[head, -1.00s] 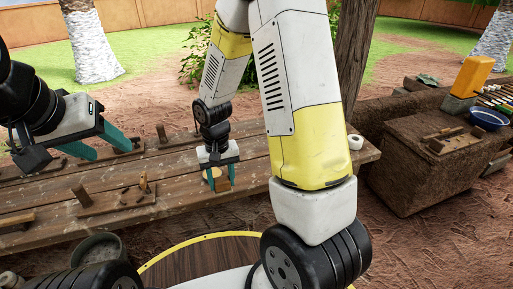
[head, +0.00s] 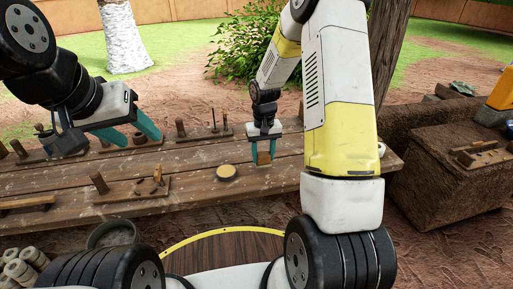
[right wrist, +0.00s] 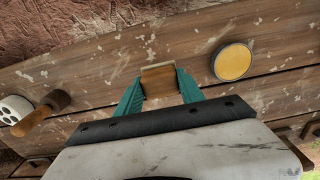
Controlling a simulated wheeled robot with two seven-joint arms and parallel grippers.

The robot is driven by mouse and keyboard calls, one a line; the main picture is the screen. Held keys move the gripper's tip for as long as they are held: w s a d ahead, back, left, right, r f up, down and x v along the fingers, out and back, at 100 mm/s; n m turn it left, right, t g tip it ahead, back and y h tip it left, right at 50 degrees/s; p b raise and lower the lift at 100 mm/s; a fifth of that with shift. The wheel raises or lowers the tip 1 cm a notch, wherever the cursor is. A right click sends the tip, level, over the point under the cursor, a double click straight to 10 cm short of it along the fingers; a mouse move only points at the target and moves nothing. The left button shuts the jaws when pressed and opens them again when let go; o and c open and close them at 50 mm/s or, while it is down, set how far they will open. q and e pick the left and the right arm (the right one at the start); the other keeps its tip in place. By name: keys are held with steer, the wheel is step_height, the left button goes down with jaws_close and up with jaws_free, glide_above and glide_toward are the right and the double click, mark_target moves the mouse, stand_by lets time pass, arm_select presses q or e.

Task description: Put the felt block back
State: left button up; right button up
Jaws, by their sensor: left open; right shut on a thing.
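The felt block (head: 263,158) is a small brown block with a paler edge. My right gripper (head: 264,160) is shut on it, over the far right part of the plank table. In the right wrist view the block (right wrist: 158,80) sits between the two green fingers. I cannot tell whether its underside touches the planks. A round yellow-topped disc (head: 227,172) lies on the table just left of the block, apart from it; it also shows in the right wrist view (right wrist: 233,62). My left gripper (head: 142,138) is open and empty above the table's left part.
A wooden board with upright pegs (head: 130,191) lies at the front left, with more peg racks (head: 200,135) along the back. A grey bucket (head: 112,233) stands in front. A white roll (right wrist: 15,109) and a wooden handle (right wrist: 40,115) are left of the block in the wrist view.

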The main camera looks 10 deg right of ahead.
mark_target(264, 161)
steer(key=shift+w+d, duration=0.25)
steer(key=shift+w+f, duration=0.1)
steer(key=shift+f, duration=1.7)
steer(key=shift+f, duration=0.1)
steer(key=o, duration=1.2)
